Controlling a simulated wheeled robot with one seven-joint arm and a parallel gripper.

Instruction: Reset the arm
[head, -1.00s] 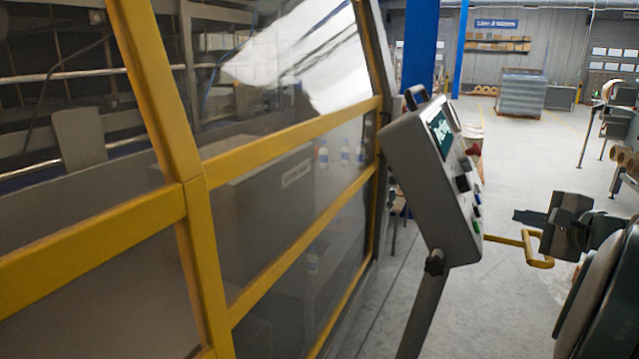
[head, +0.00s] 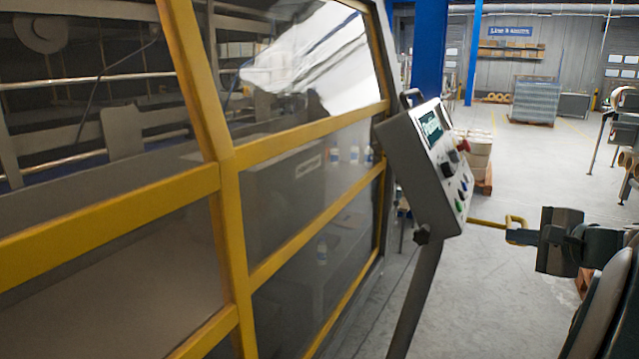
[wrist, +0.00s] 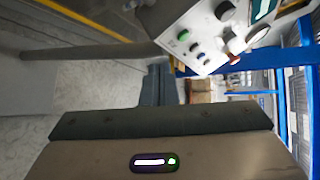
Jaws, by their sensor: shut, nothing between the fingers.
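My gripper (head: 520,236) is at the right of the head view, to the right of the control panel. It points left and its fingers are together and hold nothing. The dark fingers also show in the wrist view (wrist: 158,86). The grey control panel (head: 412,170) stands on a slanted post and has a small lit screen and several coloured buttons. It shows at the top of the wrist view (wrist: 205,35) too.
A machine enclosure with a yellow frame (head: 229,210) and clear panels fills the left. Bottles show dimly behind it. A blue column (head: 430,50) stands behind the panel. A wrapped pallet stack (head: 536,98) is far back. The grey floor (head: 500,300) between is open.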

